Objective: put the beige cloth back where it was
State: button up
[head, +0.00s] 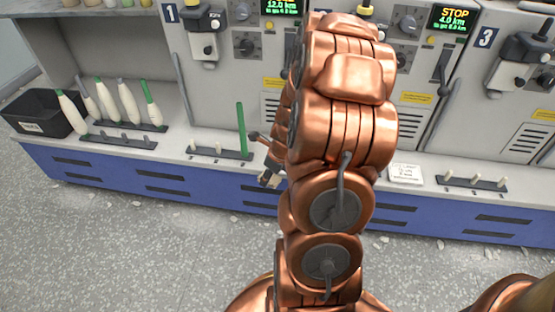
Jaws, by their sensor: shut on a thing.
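My gripper (266,160) is low in front of the machine, at the blue base's top ledge, partly hidden behind my copper arm. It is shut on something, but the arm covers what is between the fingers. I cannot make out the beige cloth anywhere in the head view; it may be hidden behind the arm. A green tube (241,130) stands upright on a peg rack (215,152) just left of my gripper.
A black bin (30,124) stands at the far left, beside several white and green bobbins (128,102) on a dark rack (118,141). Right of my arm, a white card (406,174) and a peg rack (464,182) with short pegs lie on the ledge. The speckled floor in front is open.

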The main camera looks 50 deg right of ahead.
jog(key=w+d+b, duration=0.1)
jog(key=w+d, duration=0.2)
jog(key=d, duration=0.1)
jog(key=w+d+f+b, duration=0.1)
jog(key=w+d, duration=0.2)
jog(key=d, duration=0.1)
jog(key=w+d+b, duration=0.1)
jog(key=w+d, duration=0.2)
jog(key=d, duration=0.1)
jog(key=shift+d+f+b, duration=0.25)
jog(key=shift+d+b, duration=0.05)
jog(key=shift+b, duration=0.1)
jog(key=shift+f+b, duration=1)
jog(key=shift+f, duration=0.8)
jog(key=shift+r, duration=0.1)
jog(key=o, duration=1)
